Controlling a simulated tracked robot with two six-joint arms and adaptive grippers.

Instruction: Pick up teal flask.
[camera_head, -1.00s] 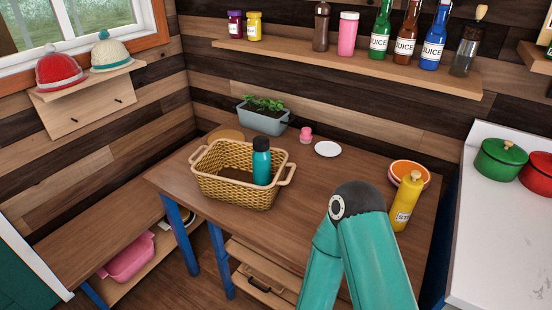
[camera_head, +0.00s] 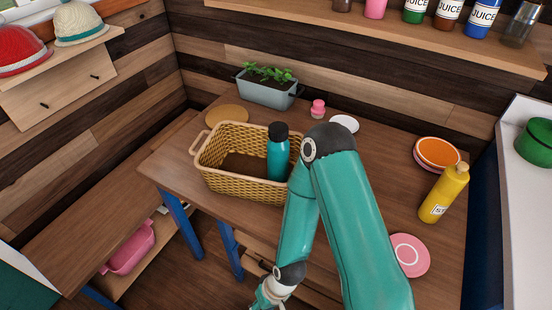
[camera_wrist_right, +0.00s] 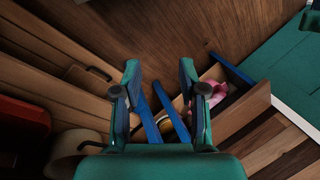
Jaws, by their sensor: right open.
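The teal flask (camera_head: 278,158) with a dark cap stands upright in the right part of the wicker basket (camera_head: 238,186) on the wooden table, in the head view. My right arm crosses in front of the basket's right end. My right gripper (camera_head: 265,303) hangs low at the bottom edge of the head view, partly cut off, in front of the table and well below the flask. In the right wrist view my right gripper (camera_wrist_right: 159,75) is open with nothing between its fingers, and the flask does not show there. My left gripper is not in view.
A yellow bottle (camera_head: 444,193), orange bowls (camera_head: 437,152) and a pink plate (camera_head: 410,255) are on the table's right. A planter (camera_head: 268,92), small pink bottle (camera_head: 318,109) and white plate (camera_head: 343,123) stand behind. A bottle shelf (camera_head: 390,37) hangs above.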

